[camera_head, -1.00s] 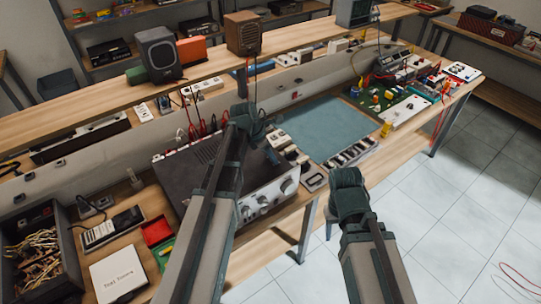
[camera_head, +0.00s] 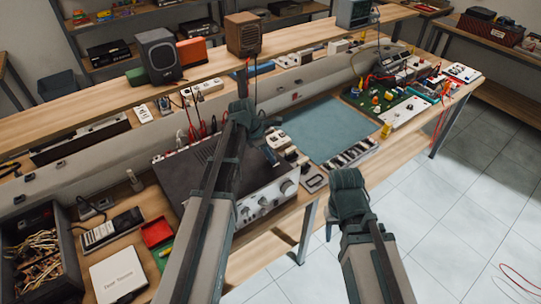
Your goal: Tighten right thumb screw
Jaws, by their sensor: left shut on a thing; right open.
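The hifi amplifier (camera_head: 181,177) is a dark box with a silver knobbed front, sitting on the workbench. My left arm crosses over it and hides part of its top. My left gripper (camera_head: 246,113) is above and beyond the amplifier's rear right part. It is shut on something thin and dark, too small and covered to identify. No thumb screw can be made out. My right gripper (camera_head: 348,184) is open and empty, in front of the bench edge and right of the amplifier; its finger gap is hard to see.
Red leads (camera_head: 190,128) rise behind the amplifier. A teal mat (camera_head: 326,130) lies to its right, with a green circuit board (camera_head: 377,101) beyond. A red tray (camera_head: 156,233) and a wire bin (camera_head: 38,255) are at left.

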